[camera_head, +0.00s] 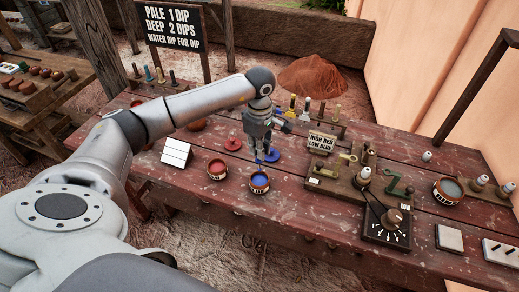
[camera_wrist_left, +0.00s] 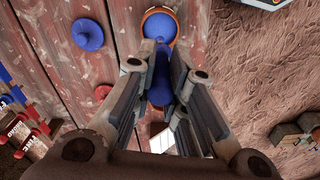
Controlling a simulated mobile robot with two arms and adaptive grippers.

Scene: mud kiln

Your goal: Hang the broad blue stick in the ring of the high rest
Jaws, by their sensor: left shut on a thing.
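My left gripper (camera_head: 260,158) is shut on a blue stick (camera_wrist_left: 160,85), which shows between the fingers in the left wrist view. The stick points down toward the blue pot (camera_head: 259,183), also seen in that view (camera_wrist_left: 158,24); I cannot tell whether its tip touches the blue inside. Right of the pots, a wooden base carries a yellowish rest (camera_head: 347,158) and a green rest (camera_head: 399,191). My right gripper is not in view.
A red pot (camera_head: 217,169) stands left of the blue pot. A blue lid (camera_head: 271,155) and a red lid (camera_head: 233,144) lie behind. A dial block (camera_head: 387,224) stands before the rests. A rack of sticks (camera_head: 309,112) stands at the back.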

